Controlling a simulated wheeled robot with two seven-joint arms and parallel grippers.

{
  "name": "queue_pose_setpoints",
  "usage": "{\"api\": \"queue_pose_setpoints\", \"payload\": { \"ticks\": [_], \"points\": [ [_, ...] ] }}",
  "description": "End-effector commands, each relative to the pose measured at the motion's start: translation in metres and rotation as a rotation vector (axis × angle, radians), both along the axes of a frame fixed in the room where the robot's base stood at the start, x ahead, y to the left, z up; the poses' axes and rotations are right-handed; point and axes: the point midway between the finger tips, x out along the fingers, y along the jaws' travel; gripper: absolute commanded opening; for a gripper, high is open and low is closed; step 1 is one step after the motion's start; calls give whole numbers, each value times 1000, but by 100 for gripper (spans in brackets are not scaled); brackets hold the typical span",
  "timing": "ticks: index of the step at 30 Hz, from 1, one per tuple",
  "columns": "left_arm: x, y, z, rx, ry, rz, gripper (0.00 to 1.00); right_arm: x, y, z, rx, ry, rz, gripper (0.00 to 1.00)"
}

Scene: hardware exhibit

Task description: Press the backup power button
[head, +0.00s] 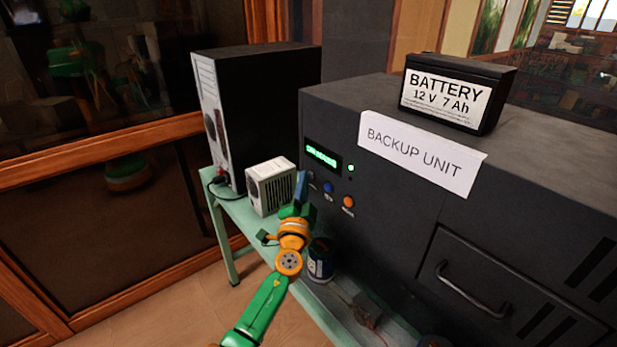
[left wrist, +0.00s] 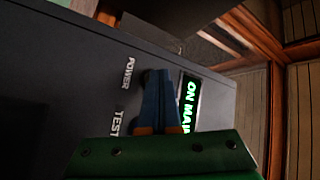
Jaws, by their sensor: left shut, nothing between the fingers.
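The backup unit (head: 400,215) is a large dark grey box with a green-lit display (head: 323,157) and a row of small buttons on its front. A blue button (head: 328,187) and an orange button (head: 348,202) show clearly. The button at the row's left end, by my left gripper, is mostly hidden. My left gripper (head: 302,177) is shut and empty, its blue fingertips at the panel. In the left wrist view the fingertips (left wrist: 158,75) are beside the POWER label (left wrist: 128,73), over a dark spot. I cannot tell whether they touch it. My right gripper is not in view.
A battery (head: 456,92) and a white BACKUP UNIT sign (head: 420,152) are on the unit. A black computer case (head: 255,95) and a small beige box (head: 270,187) stand to the left on a green bench (head: 240,215). A dark can (head: 320,262) sits below my gripper.

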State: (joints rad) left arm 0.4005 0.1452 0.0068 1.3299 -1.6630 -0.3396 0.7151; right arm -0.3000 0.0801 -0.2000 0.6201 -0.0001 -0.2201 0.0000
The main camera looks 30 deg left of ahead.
Motion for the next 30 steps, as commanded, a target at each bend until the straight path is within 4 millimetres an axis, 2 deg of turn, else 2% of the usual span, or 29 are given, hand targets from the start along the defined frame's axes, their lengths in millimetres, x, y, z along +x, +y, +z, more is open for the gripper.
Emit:
{"api": "queue_pose_setpoints", "payload": {
  "ticks": [17,27,30],
  "points": [
    [-13,6,1,0,0,0,0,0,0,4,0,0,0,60],
    [-56,24,1,0,0,1,0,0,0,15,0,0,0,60],
    [-64,26,1,0,0,0,0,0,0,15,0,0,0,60]
  ]
}}
